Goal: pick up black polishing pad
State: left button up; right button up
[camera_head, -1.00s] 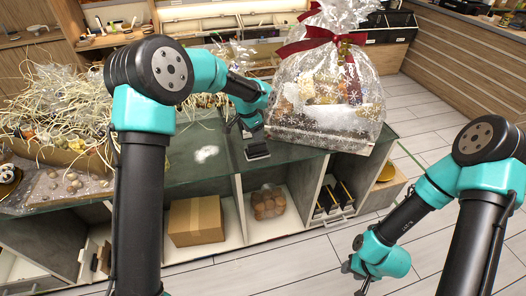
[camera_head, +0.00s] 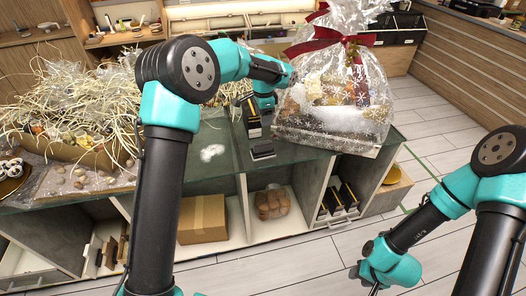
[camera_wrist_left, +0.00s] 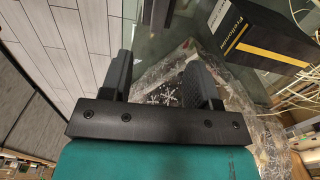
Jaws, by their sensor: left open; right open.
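A small flat black pad, which looks like the black polishing pad (camera_head: 262,152), lies near the front edge of the glass counter. My left gripper (camera_head: 267,114) is open and empty, above and behind the pad, close to the gift bag. In the left wrist view its two fingers (camera_wrist_left: 160,82) stand apart, with part of the clear snowflake bag showing beyond them. A dark shape at the top of that view may be the pad; I cannot tell. My right gripper (camera_head: 374,286) is open, low over the floor at the bottom edge.
A black box with yellow stripes (camera_head: 250,118) stands beside my left gripper, and shows in the left wrist view (camera_wrist_left: 258,32). The wrapped gift bag (camera_head: 338,105) is close on the right. A straw-filled tray (camera_head: 95,158) lies left. Bare glass counter (camera_head: 190,160) lies between.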

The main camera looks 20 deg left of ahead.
aim_at(263, 143)
pick_arm(q)
notch_tip(263, 143, down, 9)
jog(key=shift+f, duration=0.1)
dwell(0.4)
jog(key=shift+a+f, duration=0.1)
jog(key=shift+f, duration=2.5)
grip_shut()
